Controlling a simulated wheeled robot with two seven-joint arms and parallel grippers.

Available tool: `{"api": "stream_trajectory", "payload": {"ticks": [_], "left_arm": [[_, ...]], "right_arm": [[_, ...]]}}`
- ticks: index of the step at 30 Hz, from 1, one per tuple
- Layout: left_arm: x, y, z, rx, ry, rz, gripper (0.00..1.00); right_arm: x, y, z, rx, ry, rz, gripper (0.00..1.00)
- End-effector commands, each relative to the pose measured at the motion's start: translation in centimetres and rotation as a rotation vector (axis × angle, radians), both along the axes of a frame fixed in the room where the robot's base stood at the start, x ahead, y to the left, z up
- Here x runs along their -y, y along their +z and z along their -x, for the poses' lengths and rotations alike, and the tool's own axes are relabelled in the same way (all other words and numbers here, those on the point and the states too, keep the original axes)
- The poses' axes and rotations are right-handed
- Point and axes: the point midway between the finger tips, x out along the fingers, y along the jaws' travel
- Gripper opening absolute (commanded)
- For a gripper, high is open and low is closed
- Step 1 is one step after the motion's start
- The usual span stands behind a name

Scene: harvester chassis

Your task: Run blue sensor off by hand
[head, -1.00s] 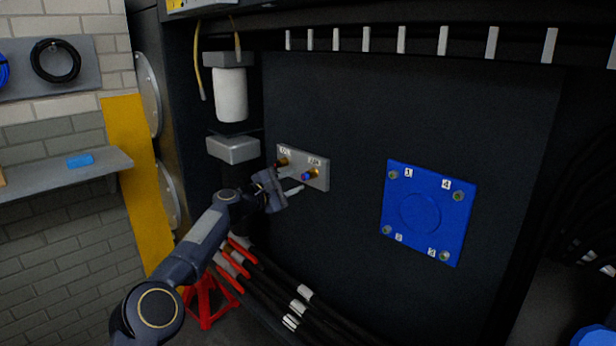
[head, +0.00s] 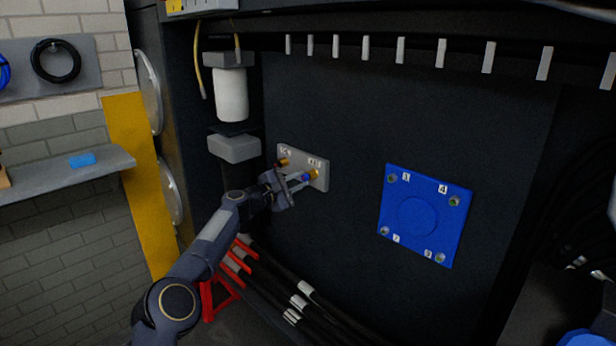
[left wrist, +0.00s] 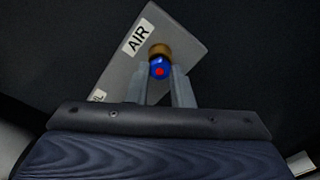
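The blue sensor (head: 306,177) is on the AIR port (head: 315,174) of a grey plate (head: 320,184) on the dark chassis wall. In the left wrist view the sensor (left wrist: 159,69) shows a blue body with a red end face, in front of a brass fitting (left wrist: 160,50). My left gripper (head: 299,182) is at the sensor. Its fingers (left wrist: 163,85) lie on either side of the sensor, close to its sides; I cannot tell if they touch it. My right gripper is not in view.
A second brass port (head: 283,162) sits to the left on the same plate. A blue cover (head: 418,215) with numbered bolts is to the right. A white filter (head: 231,95) and a grey box (head: 234,147) are at upper left. Black hoses (head: 300,304) run below.

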Motion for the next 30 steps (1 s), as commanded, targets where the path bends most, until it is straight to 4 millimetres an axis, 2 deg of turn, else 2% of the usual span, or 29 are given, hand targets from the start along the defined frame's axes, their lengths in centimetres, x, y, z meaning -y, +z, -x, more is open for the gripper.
{"api": "stream_trajectory", "payload": {"ticks": [1, 4, 11, 14, 18, 30], "left_arm": [[0.0, -0.1, 0.0, -0.001, -0.001, -0.001, 0.12], [0.0, -0.1, 0.0, -0.001, -0.002, -0.001, 0.00], [0.0, 0.0, 0.1, -0.001, -0.002, -0.001, 0.00], [-0.1, 0.2, 0.1, -0.020, -0.002, 0.016, 0.00], [-0.1, 0.8, 0.2, -0.134, -0.004, 0.131, 0.00], [-0.1, 0.6, 0.3, -0.501, -0.003, 0.511, 0.00]], "right_arm": [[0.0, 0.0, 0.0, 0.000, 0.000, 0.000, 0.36], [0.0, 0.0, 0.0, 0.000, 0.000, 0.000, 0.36], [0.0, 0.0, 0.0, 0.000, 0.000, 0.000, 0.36], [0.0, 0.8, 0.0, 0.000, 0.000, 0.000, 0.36], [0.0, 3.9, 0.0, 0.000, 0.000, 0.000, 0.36], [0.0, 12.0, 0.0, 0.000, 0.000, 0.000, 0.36]]}}
